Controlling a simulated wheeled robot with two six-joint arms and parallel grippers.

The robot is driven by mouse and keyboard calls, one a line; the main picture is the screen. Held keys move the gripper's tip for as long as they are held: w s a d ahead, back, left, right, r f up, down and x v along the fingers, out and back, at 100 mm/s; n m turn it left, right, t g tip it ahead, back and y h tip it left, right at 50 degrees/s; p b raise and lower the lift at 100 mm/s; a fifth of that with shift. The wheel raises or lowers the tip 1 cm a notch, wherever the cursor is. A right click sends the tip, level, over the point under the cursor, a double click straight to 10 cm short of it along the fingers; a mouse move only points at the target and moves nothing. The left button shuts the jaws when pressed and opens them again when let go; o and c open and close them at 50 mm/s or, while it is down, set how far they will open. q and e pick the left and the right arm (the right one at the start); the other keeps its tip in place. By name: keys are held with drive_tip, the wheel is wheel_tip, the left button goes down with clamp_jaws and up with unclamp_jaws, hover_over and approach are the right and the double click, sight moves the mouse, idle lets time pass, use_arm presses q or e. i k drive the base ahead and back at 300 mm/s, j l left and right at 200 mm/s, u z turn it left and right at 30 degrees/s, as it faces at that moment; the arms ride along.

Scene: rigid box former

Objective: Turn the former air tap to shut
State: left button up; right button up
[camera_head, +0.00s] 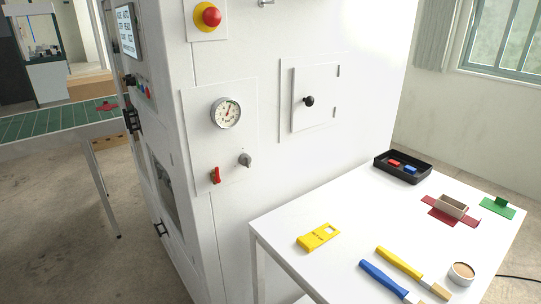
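A small red lever (215,175) is on the lower left of a panel on the white machine and looks like the air tap. Its handle stands roughly upright; its exact setting is too small to tell. A grey knob (245,160) is to its right, slightly higher. A round pressure gauge (226,113) is above both on the same panel; its reading is too small to make out. Neither of my grippers is in view.
A red emergency button (211,16) is above. A green conveyor (50,124) is at left. Floor before the lever looks clear.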

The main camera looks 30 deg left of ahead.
sight(218, 179)
drive_tip(key=u, duration=1.25)
